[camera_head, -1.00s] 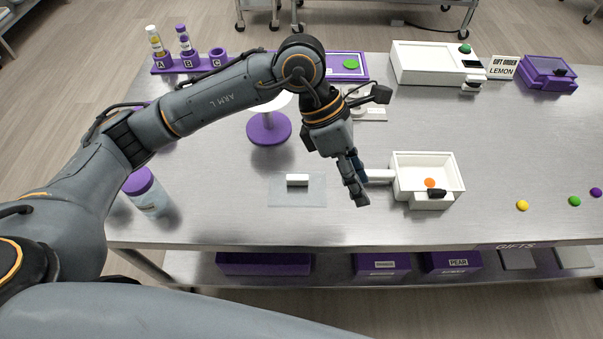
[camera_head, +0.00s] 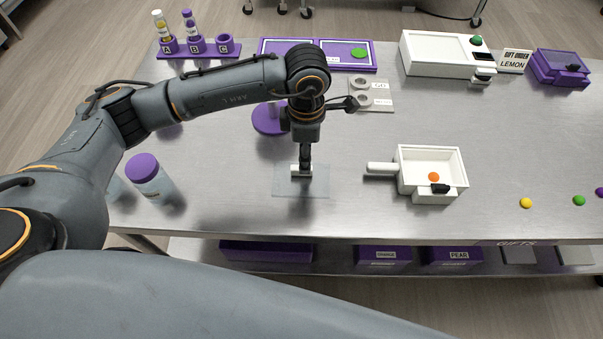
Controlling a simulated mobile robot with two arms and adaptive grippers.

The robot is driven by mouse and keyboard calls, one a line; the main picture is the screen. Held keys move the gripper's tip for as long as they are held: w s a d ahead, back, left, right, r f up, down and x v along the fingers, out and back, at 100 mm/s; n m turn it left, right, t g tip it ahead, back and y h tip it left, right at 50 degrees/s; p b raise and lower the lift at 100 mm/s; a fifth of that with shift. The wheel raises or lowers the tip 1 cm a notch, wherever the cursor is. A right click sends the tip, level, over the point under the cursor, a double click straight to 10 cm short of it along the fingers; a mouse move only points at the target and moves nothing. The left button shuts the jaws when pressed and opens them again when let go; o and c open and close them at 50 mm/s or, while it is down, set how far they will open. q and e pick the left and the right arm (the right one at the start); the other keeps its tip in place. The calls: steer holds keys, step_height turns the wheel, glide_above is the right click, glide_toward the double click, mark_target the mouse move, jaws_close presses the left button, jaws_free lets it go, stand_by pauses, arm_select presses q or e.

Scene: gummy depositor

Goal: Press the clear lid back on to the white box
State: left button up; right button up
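The clear lid (camera_head: 286,188) lies flat on the steel table, left of the white box, with a white bar handle on top. The open white box (camera_head: 403,180) holds an orange gummy (camera_head: 433,177); a white grip sticks out on its left and a small black part sits at its front. My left gripper (camera_head: 302,167) points down at the lid's handle, its fingers right at the bar and partly covering it. Whether the fingers are closed on the bar cannot be told. My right gripper is not in view.
A purple-capped jar (camera_head: 145,172) stands at left, a purple-based stand (camera_head: 268,120) behind the lid. Yellow (camera_head: 526,203) and green (camera_head: 579,200) gummies lie at right. A white machine (camera_head: 440,58) is at the back. The table between lid and box is clear except for the box's grip.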

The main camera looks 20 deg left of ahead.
mark_target(301, 176)
arm_select(q)
steer(key=f, duration=0.2)
steer(key=f+p, duration=0.1)
steer(key=f, duration=0.1)
steer(key=shift+a+f, duration=0.2)
steer(key=shift+f, duration=0.2)
jaws_close()
